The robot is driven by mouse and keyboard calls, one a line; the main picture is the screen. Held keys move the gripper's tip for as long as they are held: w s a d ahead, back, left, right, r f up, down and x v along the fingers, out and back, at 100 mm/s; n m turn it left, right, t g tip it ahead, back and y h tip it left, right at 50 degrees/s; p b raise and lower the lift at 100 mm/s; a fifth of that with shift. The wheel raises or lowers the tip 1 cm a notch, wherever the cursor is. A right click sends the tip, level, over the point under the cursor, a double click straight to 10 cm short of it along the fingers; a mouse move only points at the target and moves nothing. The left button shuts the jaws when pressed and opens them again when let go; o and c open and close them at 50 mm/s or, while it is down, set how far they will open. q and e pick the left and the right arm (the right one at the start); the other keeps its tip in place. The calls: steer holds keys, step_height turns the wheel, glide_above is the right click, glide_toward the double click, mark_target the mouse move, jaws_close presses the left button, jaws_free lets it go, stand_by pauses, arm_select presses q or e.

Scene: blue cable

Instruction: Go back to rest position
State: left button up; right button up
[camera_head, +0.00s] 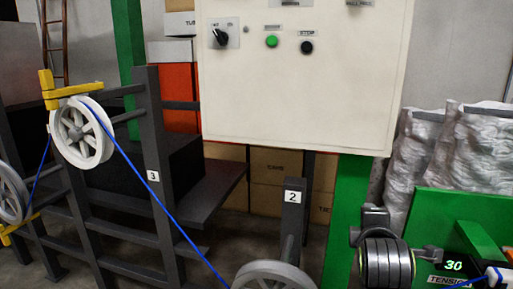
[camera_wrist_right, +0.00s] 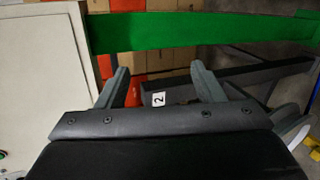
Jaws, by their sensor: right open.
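My right gripper (camera_wrist_right: 159,69) shows in the right wrist view with its two grey fingers spread apart and nothing between them. Behind the gap are a green beam and the post with the white "2" label (camera_wrist_right: 158,99). Neither gripper shows in the head view. A blue cable (camera_head: 151,193) runs from the upper white pulley (camera_head: 82,133) with a yellow bracket down to a lower grey pulley (camera_head: 272,276), cut by the bottom edge. The cable also hangs on the left side of the upper pulley.
A white control box (camera_head: 300,85) with a knob and buttons hangs in the centre. A dark frame (camera_head: 156,160) labelled 3 stands left. At right are a green machine (camera_head: 462,222), a dark roller (camera_head: 386,264) and a "30" tension display (camera_head: 453,266). Cardboard boxes (camera_head: 275,180) stand behind.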

steer(key=s+d+f+m+g+y, duration=0.15)
steer(key=s+f+m, duration=0.35)
steer(key=f, duration=0.5)
steer(key=s+d+f+m+g+h, duration=0.1)
steer(key=s+d+f+m+g, duration=0.15)
steer(key=s+f, duration=0.6)
steer(key=s+d+f+m+g+y, duration=0.1)
steer(key=s+f+m+g, duration=0.25)
steer(key=s+f, duration=0.5)
steer(key=s+d+f+m+g+y, duration=0.15)
steer(key=s+f+m, duration=0.35)
steer(key=s, duration=0.7)
step_height(320, 180, down, 21)
steer(key=d+g+p, duration=0.1)
steer(key=g+p, duration=0.1)
steer(key=p, duration=0.2)
arm_select(q)
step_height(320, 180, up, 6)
steer(key=p, duration=0.3)
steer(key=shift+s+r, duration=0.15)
arm_select(e)
steer(key=s+a+f, duration=0.1)
steer(key=s+f, duration=1)
steer(key=s, duration=0.3)
steer(key=shift+s+f+g, duration=0.35)
steer(key=shift+f+g, duration=0.05)
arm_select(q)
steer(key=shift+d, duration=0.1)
